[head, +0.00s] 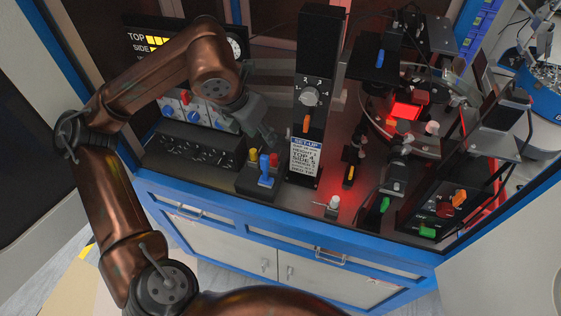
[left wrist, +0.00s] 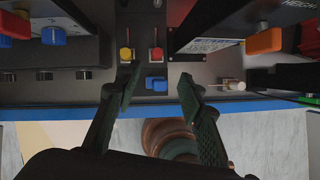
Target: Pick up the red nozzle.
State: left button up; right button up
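The red nozzle (head: 274,159) stands upright in a small black block (head: 247,182) at the front of the bench, beside a yellow nozzle (head: 253,155) and a blue one (head: 264,167). In the left wrist view, the red nozzle (left wrist: 157,54) is right of the yellow one (left wrist: 126,53), with the blue one (left wrist: 156,83) nearer the bench edge. My left gripper (head: 266,138) is just above the block. The left wrist view shows its fingers (left wrist: 158,84) spread and empty, with the blue nozzle between the tips and the red one beyond. My right gripper is not in view.
A tall black post with a dial (head: 311,93) and a white setup card (head: 305,157) stands close right of the block. A black rack with holes (head: 195,150) is on its left. The blue bench edge (head: 270,217) runs in front. Lit sorter machinery (head: 405,110) fills the right.

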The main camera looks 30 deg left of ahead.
pick_arm(q)
jog(key=b, duration=0.2)
send_near(273, 156)
jog(key=b+x, duration=0.1)
jog(key=x, duration=0.3)
jog(key=shift+s+f+b, duration=0.2)
jog(key=shift+b, duration=0.1)
jog(key=b+x, duration=0.1)
jog(key=x, duration=0.5)
jog(key=shift+w, duration=0.15)
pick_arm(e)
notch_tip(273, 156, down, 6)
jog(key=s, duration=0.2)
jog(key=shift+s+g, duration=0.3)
pick_arm(q)
jog(key=shift+r, duration=0.1)
jog(key=shift+c, duration=0.3)
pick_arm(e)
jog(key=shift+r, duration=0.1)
pick_arm(q)
grip_shut()
